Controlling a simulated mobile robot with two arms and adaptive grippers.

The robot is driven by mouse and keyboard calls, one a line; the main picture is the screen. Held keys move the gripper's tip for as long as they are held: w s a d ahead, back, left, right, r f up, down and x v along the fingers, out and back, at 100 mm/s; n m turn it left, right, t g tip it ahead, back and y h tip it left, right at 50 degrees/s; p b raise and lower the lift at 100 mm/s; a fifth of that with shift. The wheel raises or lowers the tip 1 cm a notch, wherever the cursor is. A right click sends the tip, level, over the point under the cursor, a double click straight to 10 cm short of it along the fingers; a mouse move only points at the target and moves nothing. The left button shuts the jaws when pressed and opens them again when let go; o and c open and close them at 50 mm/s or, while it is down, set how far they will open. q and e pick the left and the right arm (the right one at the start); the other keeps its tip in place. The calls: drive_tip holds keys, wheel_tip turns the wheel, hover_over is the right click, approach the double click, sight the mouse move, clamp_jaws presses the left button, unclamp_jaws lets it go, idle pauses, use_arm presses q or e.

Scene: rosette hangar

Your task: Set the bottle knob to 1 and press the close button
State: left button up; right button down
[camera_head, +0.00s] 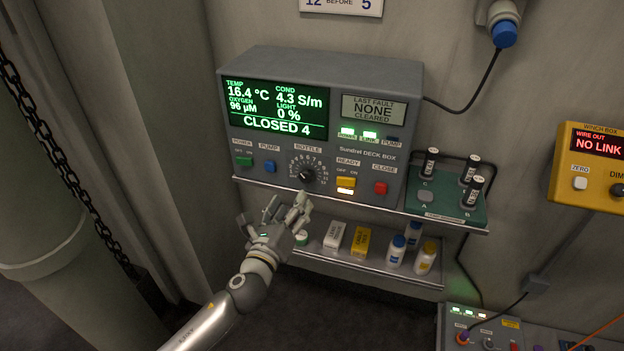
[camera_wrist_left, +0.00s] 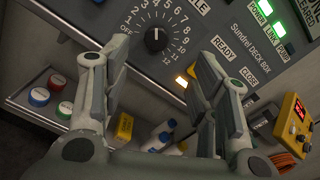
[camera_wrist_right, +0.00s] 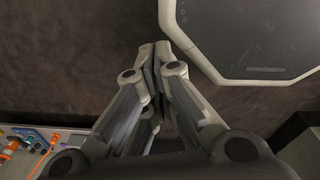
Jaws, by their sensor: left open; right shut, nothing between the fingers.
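The grey deck box (camera_head: 325,62) has a green screen (camera_head: 277,109) reading "CLOSED 4". Its black bottle knob (camera_head: 307,175) sits in a numbered dial and also shows in the left wrist view (camera_wrist_left: 155,39), with its white mark pointing up near the 4. The red close button (camera_head: 380,188) is at the panel's lower right; in the left wrist view its label shows, but the button is hidden behind a finger. My left gripper (camera_head: 287,205) is open and empty, just below and in front of the knob. My right gripper (camera_wrist_right: 155,55) is shut and empty, away from the panel.
A yellow ready switch (camera_head: 346,183) lies between knob and close button. Green power (camera_head: 243,160) and blue pump (camera_head: 270,167) buttons are left of the knob. A lower shelf (camera_head: 365,268) holds bottles and boxes. A green rack (camera_head: 446,203) with black-capped vials stands right.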

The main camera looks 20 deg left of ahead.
sight(305, 178)
use_arm(q)
drive_tip(key=w, duration=0.9)
drive_tip(key=shift+w+f+p, duration=0.1)
drive_tip(key=shift+p, duration=0.3)
drive_tip(key=shift+w, duration=0.75)
use_arm(e)
drive_tip(key=shift+w+a+r, duration=0.2)
drive_tip(key=shift+a+r, duration=0.05)
drive_tip(key=shift+r, duration=0.25)
use_arm(q)
drive_tip(key=c, duration=0.9)
drive_tip(key=shift+f, duration=0.1)
drive_tip(key=shift+c, duration=0.7)
use_arm(e)
drive_tip(key=shift+a, duration=0.2)
